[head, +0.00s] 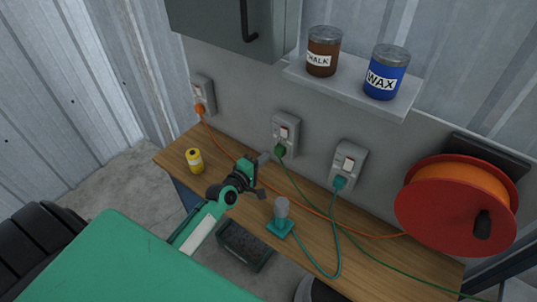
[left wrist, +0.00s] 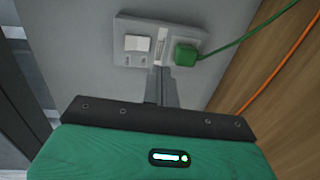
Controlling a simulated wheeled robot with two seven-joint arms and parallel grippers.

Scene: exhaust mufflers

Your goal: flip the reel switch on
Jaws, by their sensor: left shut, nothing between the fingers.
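The orange reel (head: 455,205) is at the right, and its orange cord runs left to an orange plug (head: 199,108) in the left wall socket (head: 206,92). That socket has a small rocker switch whose position I cannot make out. My left gripper (head: 263,160) is shut and empty, just left of the middle socket (head: 292,123) with a green plug (head: 280,151). In the left wrist view, the shut fingers (left wrist: 162,82) point at a socket plate with a white rocker switch (left wrist: 137,43) and a green plug (left wrist: 186,53). I cannot tell if they touch it. My right gripper is out of view.
A right socket (head: 349,163) holds a teal plug, its cord leading to a teal-based item (head: 280,225) on the wooden bench (head: 380,255). A yellow can (head: 194,160) stands at left. A shelf (head: 350,88) with two tins and a grey cabinet (head: 225,25) overhang the sockets.

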